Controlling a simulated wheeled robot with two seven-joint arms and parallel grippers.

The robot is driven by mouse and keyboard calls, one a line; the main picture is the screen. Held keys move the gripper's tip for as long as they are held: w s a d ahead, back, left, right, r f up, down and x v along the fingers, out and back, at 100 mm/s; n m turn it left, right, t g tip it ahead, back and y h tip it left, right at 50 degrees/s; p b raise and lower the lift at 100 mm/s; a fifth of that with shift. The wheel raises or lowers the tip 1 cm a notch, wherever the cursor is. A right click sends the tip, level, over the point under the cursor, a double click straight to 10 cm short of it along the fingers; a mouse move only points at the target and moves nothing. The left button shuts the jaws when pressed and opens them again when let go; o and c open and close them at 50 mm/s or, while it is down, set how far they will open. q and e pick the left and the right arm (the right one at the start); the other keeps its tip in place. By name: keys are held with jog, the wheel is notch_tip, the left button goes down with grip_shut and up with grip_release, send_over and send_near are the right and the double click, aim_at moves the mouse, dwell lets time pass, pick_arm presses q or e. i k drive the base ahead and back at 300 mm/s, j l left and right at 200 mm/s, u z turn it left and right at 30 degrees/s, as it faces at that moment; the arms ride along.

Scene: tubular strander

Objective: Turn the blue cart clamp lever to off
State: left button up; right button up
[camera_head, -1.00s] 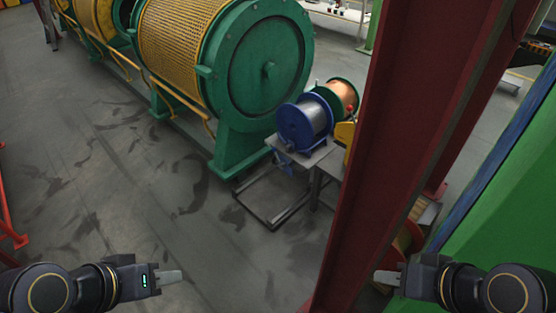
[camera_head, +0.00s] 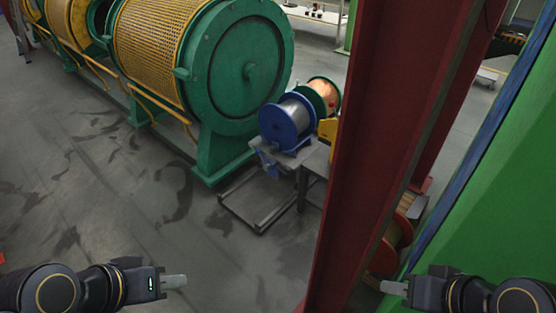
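A small cart (camera_head: 256,210) with a low dark frame stands in the middle of the view, beside the green end of the strander. A blue spool (camera_head: 285,122) wound with grey wire sits on its top. A small blue part (camera_head: 266,160), possibly the clamp lever, shows at the left edge of the cart top; its setting is too small to tell. My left gripper (camera_head: 176,282) is at the lower left and my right gripper (camera_head: 392,288) at the lower right. Both are far from the cart, and their finger gaps cannot be made out.
A red steel column (camera_head: 390,130) rises right of the cart, between it and a green wall (camera_head: 500,220). The strander (camera_head: 235,75) stands behind left. A copper spool (camera_head: 324,93) stands behind the blue one. Open floor (camera_head: 120,210) lies front left.

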aim_at(268, 167)
jog(key=i+j+z, duration=0.1)
jog(key=z, duration=0.35)
jog(key=i+j+z, duration=0.1)
jog(key=j+z, duration=0.15)
jog(key=z, duration=0.25)
jog(key=j+z, duration=0.2)
jog(key=z, duration=0.25)
jog(key=j+z, duration=0.2)
jog(key=j, duration=0.4)
jog(key=j+z, duration=0.2)
jog(key=j, duration=0.4)
jog(key=j+z, duration=0.15)
jog(key=j, duration=0.45)
jog(key=k+j+z, duration=0.2)
jog(key=j, duration=0.4)
jog(key=j+z, duration=0.2)
jog(key=j, duration=0.4)
jog(key=k+j, duration=0.1)
jog(key=j, duration=0.25)
jog(key=k+j, duration=0.1)
jog(key=j, duration=0.65)
jog(key=k, duration=0.05)
